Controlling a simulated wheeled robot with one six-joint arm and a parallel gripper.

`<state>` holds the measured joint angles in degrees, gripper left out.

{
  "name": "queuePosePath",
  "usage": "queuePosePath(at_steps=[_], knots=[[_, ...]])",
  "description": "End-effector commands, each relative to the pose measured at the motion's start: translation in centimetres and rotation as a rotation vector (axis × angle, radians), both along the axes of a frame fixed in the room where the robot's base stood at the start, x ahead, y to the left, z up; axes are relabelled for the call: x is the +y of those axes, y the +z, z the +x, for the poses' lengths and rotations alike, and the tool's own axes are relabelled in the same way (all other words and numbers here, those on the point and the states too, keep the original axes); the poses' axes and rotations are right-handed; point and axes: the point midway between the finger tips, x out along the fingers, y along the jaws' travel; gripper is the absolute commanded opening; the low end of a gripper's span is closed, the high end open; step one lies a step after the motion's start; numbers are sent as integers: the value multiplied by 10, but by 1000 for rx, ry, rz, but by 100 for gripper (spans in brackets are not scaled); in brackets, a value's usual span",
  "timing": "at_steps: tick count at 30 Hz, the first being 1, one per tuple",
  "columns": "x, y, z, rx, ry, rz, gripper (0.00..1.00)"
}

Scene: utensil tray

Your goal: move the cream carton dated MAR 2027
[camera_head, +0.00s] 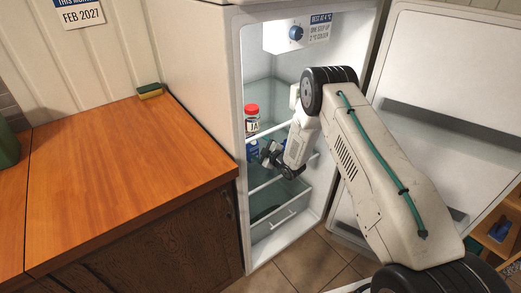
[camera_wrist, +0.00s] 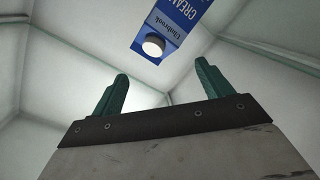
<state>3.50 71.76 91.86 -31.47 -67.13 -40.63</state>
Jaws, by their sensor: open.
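A blue and white cream carton (camera_wrist: 175,25) with a pale round cap shows at the top of the wrist view. Its label reads CREAM; no date is readable on it. My gripper (camera_wrist: 162,72) is open and empty, its two green fingers apart below the carton, with a gap between. In the head view my gripper (camera_head: 279,161) reaches inside the open fridge. A small blue item (camera_head: 252,150), perhaps the carton, stands just left of it, and my gripper partly covers the area behind.
A red-capped jar (camera_head: 251,119) stands on the shelf above. The fridge door (camera_head: 455,65) is open at right. A wooden counter (camera_head: 120,170) with a sponge (camera_head: 150,91) lies left. A drawer (camera_head: 275,223) sits below. A wall sign (camera_head: 80,14) reads FEB 2027.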

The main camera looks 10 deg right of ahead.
Motion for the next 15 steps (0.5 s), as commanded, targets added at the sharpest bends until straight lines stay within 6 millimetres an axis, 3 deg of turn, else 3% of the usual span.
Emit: queuePosePath(at_steps=[6,15], knots=[[-2,0,19,285,-97,319,78],[-9,-19,19,530,-239,609,78]])
